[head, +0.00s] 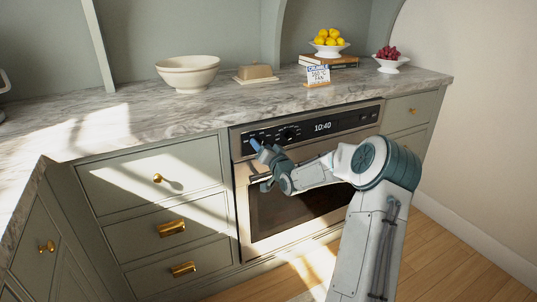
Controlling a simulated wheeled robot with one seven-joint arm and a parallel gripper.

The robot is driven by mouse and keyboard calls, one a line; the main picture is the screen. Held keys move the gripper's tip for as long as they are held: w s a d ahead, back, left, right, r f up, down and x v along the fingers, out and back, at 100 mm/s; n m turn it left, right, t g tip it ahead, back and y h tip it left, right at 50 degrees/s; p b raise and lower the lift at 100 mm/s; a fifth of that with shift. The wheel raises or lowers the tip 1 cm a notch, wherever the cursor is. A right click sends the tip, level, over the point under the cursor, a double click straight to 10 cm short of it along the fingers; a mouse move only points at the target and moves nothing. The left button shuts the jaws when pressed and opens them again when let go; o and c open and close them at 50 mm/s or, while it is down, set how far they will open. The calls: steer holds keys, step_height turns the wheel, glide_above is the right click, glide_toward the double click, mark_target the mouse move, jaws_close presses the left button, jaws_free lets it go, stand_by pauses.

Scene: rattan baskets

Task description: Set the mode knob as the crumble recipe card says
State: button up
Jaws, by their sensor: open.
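The recipe card (317,75) stands on the counter above the oven. It appears to read "CRUMBLE", "160 °C" and "FAN". The built-in oven (243,200) has a black control panel (362,118) with a clock showing 10:40. A dark round knob (290,134) shows on the panel left of the clock, partly close behind my gripper; its pointer setting is too small to read. My gripper (261,161) is open and empty, in front of the panel's left part, with a blue fingertip near the panel. I cannot tell whether it touches anything.
On the marble counter (130,125) stand a cream bowl (188,73), a butter dish (254,73), a bowl of lemons (330,49) on books and a bowl of red fruit (389,65). Drawers with brass handles flank the oven. Wooden floor (450,255) is clear at right.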

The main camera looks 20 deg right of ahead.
steer(key=s+p, duration=0.1)
steer(key=s, duration=1.2)
steer(key=shift+s+d+f, duration=0.25)
steer(key=shift+f, duration=0.2)
steer(key=s+a+r+n+g+h+p, duration=0.2)
steer(key=s+a+r+n+g+p, duration=0.25)
steer(key=a+r+g+p, duration=0.45)
steer(key=s+a+r+n+g+p, duration=0.1)
steer(key=s+a+r+g+p, duration=0.2)
steer(key=s, duration=1)
steer(key=s+a+r+g+y+p, duration=0.1)
steer(key=s+a+r+g+p, duration=0.3)
steer(key=s+a+r+p, duration=0.5)
steer(key=s+a+r, duration=0.1)
steer(key=s+r, duration=0.1)
steer(key=s, duration=0.2)
steer(key=shift+s+n, duration=0.2)
steer(key=shift+n, duration=0.15)
